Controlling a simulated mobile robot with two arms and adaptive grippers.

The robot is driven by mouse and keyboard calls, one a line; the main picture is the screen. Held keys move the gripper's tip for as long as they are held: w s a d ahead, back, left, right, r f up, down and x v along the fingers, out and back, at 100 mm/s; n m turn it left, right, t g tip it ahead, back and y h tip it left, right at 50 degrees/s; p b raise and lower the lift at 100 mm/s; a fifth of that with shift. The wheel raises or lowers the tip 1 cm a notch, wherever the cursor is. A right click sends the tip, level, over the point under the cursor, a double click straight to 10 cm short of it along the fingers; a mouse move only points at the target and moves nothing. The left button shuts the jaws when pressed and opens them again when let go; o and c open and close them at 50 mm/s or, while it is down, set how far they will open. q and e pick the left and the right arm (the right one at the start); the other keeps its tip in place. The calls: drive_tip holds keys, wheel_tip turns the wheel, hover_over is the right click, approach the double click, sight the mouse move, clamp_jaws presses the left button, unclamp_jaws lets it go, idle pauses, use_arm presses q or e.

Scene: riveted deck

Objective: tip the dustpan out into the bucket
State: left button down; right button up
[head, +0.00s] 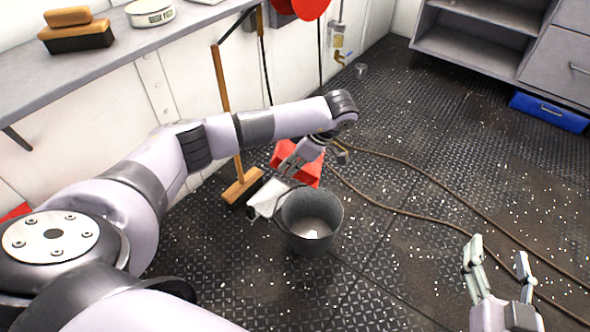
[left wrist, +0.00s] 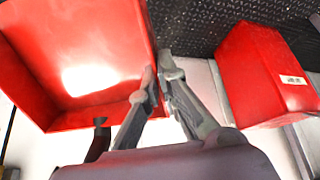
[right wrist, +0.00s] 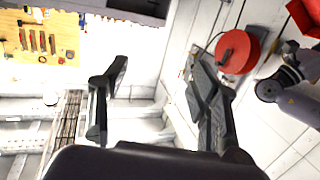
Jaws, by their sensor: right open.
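In the left wrist view a glossy red dustpan (left wrist: 105,45) fills the left side, tilted, with a bright glare. My left gripper (left wrist: 160,80) is shut on its right edge; it also shows in the head view (head: 289,166). A red shape (head: 312,172) shows behind that gripper in the head view; I cannot tell whether it is the dustpan or a box. The grey bucket (head: 331,240) stands upright on the deck, just below and right of the left gripper, with a small white bit inside. My right gripper (head: 497,260) is open and empty, far right of the bucket.
A broom (head: 240,188) leans on the wall left of the bucket, with an unidentified white piece (head: 266,198) between them. A red labelled box (left wrist: 262,75) shows in the left wrist view. A hose (head: 400,211) crosses the deck. Pale specks litter the floor.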

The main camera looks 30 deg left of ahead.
use_arm(q)
drive_tip(key=r+h+p, duration=0.1)
drive_tip(key=a+r+t+h, duration=0.1)
drive_tip(key=h, duration=0.1)
drive_tip(key=shift+s+a+p, duration=0.25)
drive_tip(key=shift+p, duration=0.1)
drive_tip(key=shift+a+r+t+h, duration=0.15)
drive_tip(key=shift+r+t+h, duration=0.15)
drive_tip(key=shift+h, duration=0.1)
drive_tip(key=shift+s+h, duration=0.1)
drive_tip(key=shift+h, duration=0.3)
drive_tip(key=shift+r+h, duration=0.2)
drive_tip(key=shift+h, duration=0.1)
use_arm(e)
wheel_tip(320, 180, down, 7)
drive_tip(key=s+d+g+h, duration=0.1)
drive_tip(key=s+d+g, duration=0.1)
drive_tip(key=g, duration=0.2)
drive_tip(key=shift+s, duration=0.4)
